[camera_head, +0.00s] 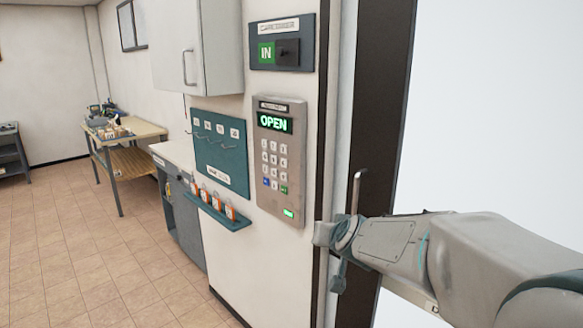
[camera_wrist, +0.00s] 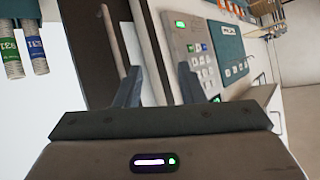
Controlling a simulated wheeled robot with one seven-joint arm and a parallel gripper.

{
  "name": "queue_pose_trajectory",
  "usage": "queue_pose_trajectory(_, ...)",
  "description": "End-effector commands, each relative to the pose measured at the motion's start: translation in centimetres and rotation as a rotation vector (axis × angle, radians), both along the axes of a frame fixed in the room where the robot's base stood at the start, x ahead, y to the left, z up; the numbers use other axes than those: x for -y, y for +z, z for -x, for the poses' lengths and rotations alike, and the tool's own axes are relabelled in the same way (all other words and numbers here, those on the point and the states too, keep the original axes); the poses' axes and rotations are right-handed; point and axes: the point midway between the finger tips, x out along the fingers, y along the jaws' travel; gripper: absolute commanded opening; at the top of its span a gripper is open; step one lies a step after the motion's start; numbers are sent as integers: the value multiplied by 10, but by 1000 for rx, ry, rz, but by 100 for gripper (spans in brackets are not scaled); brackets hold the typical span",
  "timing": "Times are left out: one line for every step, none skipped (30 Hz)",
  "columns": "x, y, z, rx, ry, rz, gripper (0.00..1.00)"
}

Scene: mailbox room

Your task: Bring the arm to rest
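My gripper (camera_head: 331,257) is at the end of my arm, which reaches in from the right in the head view, in front of the door frame. In the wrist view its two fingers (camera_wrist: 159,88) stand apart with nothing between them. The gripper is near a vertical metal door handle (camera_head: 356,190); the handle also shows in the wrist view (camera_wrist: 113,35), left of the gap between the fingers. I see no contact with the handle, but my arm hides its lower part.
A keypad (camera_head: 280,155) reading "OPEN" and a card reader (camera_head: 282,43) showing "IN" are on the wall left of the handle. A small shelf (camera_head: 218,213) juts out below a teal board (camera_head: 221,150). A wooden table (camera_head: 132,131) stands further back. The tiled floor at left is clear.

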Motion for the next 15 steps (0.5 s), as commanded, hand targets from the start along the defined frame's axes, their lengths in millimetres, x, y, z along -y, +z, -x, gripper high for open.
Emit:
queue_pose_trajectory(2, -2, 24, -51, 33, -3, 36)
queue_pose_trajectory(1, -5, 39, -89, 55, -1, 36)
queue_pose_trajectory(2, -11, 59, -142, 82, 4, 36)
queue_pose_trajectory(3, -15, 74, -182, 96, 9, 36)
queue_pose_trajectory(5, -20, 90, -224, 110, 16, 36)
queue_pose_trajectory(8, -26, 112, -281, 124, 26, 36)
queue_pose_trajectory(10, -31, 128, -324, 133, 38, 36)
queue_pose_trajectory(14, -37, 145, -368, 137, 49, 36)
queue_pose_trajectory(18, -43, 166, -422, 141, 66, 36)
queue_pose_trajectory(22, -48, 181, -462, 140, 80, 36)
queue_pose_trajectory(26, -52, 196, -502, 136, 92, 36)
queue_pose_trajectory(31, -58, 213, -549, 131, 111, 36)
queue_pose_trajectory(35, -61, 225, -582, 125, 124, 36)
queue_pose_trajectory(39, -64, 236, -610, 118, 136, 36)
queue_pose_trajectory(43, -68, 249, -645, 110, 149, 36)
